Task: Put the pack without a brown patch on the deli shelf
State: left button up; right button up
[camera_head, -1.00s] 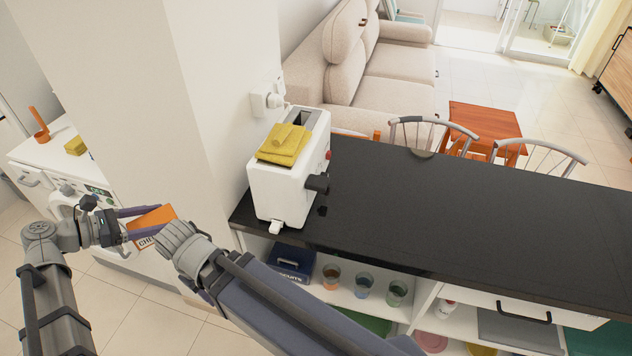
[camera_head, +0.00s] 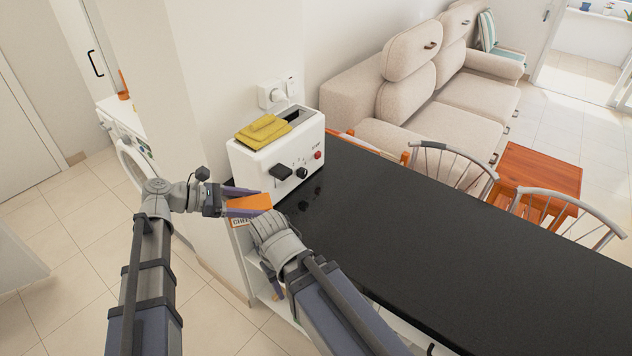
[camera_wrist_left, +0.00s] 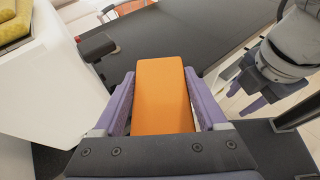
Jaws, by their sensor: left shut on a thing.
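My left gripper (camera_head: 247,200) is shut on an orange pack (camera_head: 250,203), whose side carries a partly visible "CHE" label. In the left wrist view the orange pack (camera_wrist_left: 163,95) sits between the two purple fingers, and its visible face is plain orange with no brown patch. The pack is in the air by the near left end of the black counter, just below the toaster. My right gripper (camera_wrist_left: 248,92) is close by on the right; its finger opening is unclear. I cannot make out a deli shelf or a second pack.
A white toaster (camera_head: 275,160) with a folded yellow cloth (camera_head: 262,131) on top stands at the counter's left end. The rest of the black counter (camera_head: 430,235) is clear. Chairs, an orange table (camera_head: 540,178) and a sofa (camera_head: 390,95) are beyond.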

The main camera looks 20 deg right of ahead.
pick_arm(q)
jog(key=shift+s+d+f+n+t+b, duration=0.3)
jog(key=shift+d+f+b, duration=0.1)
jog(key=shift+f+b, duration=0.1)
jog(key=shift+s+d+f+n+t+b, duration=0.2)
jog(key=shift+d+f+t+b, duration=0.15)
jog(key=shift+f, duration=0.15)
jog(key=f+n+t+y+b, duration=0.1)
jog(key=f+n+t+b, duration=0.1)
jog(key=n+t, duration=0.1)
jog(key=d+f+n+t+y+b, duration=0.1)
jog(key=f+n+t+b, duration=0.2)
jog(key=shift+w+d+f+t+y+b, duration=0.15)
jog(key=shift+f+t+y+b, duration=0.05)
jog(key=shift+t+y+b, duration=0.15)
